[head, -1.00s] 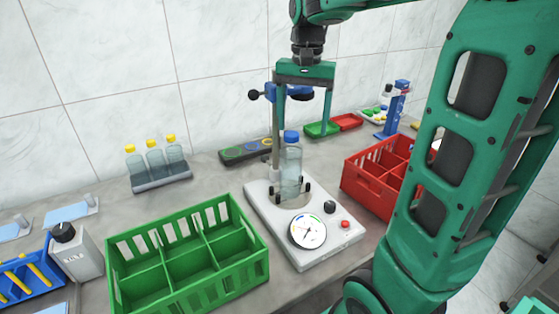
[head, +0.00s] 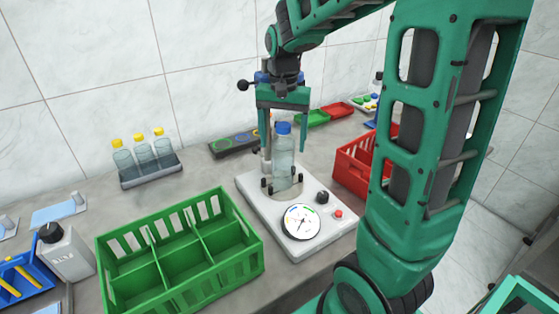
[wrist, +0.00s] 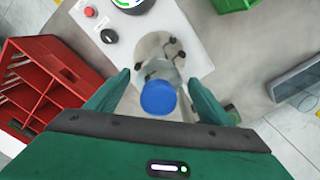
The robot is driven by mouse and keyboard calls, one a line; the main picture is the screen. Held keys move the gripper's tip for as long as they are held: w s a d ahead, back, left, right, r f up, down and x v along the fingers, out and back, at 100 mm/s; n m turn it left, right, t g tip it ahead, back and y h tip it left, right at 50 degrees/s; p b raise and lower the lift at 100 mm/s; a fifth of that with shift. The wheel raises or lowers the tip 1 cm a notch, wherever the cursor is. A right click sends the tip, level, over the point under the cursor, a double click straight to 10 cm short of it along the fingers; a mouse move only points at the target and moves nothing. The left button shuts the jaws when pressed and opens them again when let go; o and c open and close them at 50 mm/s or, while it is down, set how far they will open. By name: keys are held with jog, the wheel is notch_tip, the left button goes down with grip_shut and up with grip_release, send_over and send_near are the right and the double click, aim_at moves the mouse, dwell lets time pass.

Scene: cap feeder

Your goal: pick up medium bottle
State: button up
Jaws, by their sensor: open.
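A clear bottle with a blue cap (head: 283,158) stands upright on the white cap feeder machine (head: 298,241), within its dark clamp posts. It also shows in the wrist view, its blue cap (wrist: 159,98) lying between my fingers. My gripper (head: 284,143) is open, pointing down, with one finger on each side of the bottle's upper part. In the wrist view my gripper (wrist: 160,88) shows a gap between each finger and the cap. Three smaller bottles with yellow caps (head: 142,150) stand in a grey rack at the back left.
A green divided crate (head: 183,292) stands left of the machine. A red crate (head: 352,176) stands close on its right. A stand's post (head: 266,150) rises just behind the bottle. A white jug (head: 66,255) is at the far left.

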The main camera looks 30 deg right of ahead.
jog(key=shift+f, duration=0.55)
grip_shut()
jog(key=shift+r, duration=0.1)
